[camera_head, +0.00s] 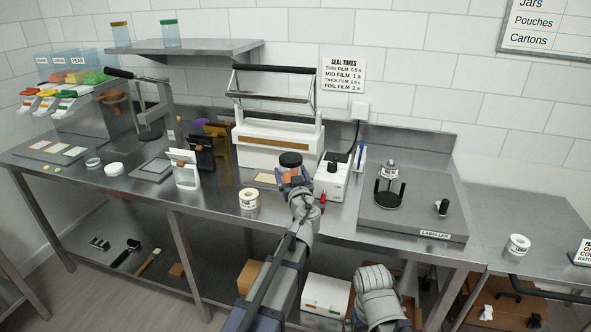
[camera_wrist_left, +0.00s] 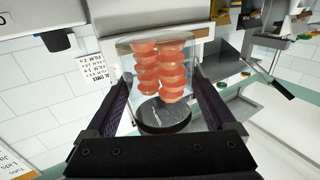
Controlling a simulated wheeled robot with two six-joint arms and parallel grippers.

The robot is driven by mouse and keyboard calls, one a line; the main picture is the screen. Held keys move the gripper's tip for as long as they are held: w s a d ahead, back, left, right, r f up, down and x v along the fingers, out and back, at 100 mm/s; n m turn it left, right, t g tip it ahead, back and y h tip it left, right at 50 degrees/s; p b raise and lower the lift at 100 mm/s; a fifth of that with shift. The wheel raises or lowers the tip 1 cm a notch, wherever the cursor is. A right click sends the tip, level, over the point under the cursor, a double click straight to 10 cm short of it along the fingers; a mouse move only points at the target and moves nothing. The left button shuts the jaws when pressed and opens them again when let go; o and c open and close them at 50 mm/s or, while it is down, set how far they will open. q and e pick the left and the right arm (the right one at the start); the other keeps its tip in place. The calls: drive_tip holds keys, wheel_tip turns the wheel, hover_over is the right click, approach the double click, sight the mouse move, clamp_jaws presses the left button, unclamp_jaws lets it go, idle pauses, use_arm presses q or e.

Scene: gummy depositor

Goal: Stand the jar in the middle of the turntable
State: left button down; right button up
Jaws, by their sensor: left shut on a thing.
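A clear jar with a black lid (camera_head: 290,160) is held by my left gripper (camera_head: 293,181) in front of the white sealer. In the left wrist view the jar (camera_wrist_left: 160,72) holds stacked orange gummies, and its black lid is at the bottom of the picture. The fingers of my left gripper (camera_wrist_left: 165,105) are closed on both sides of it. The turntable (camera_head: 387,199) is a dark disc on the labeller (camera_head: 410,215), with black posts and a pale roll-like part standing around it. No jar is on it. My right arm shows at the bottom, its gripper out of view.
A white box with a black knob (camera_head: 332,177) stands between the jar and the labeller. The white sealer (camera_head: 277,135) is behind. A label roll (camera_head: 249,198) sits at the bench's front edge. Another roll (camera_head: 518,245) is on the right table.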

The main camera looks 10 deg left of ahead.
sight(289, 154)
use_arm(q)
wheel_tip(289, 154, up, 5)
drive_tip(key=p, duration=0.5)
wheel_tip(289, 154, down, 5)
drive_tip(key=b, duration=0.5)
wheel_tip(289, 154, down, 10)
drive_tip(key=b, duration=0.9)
drive_tip(key=shift+r+b, duration=0.15)
drive_tip(key=shift+b, duration=0.2)
drive_tip(key=shift+f+b, duration=0.25)
drive_tip(key=shift+b, duration=0.05)
unclamp_jaws()
drive_tip(key=shift+r, duration=0.1)
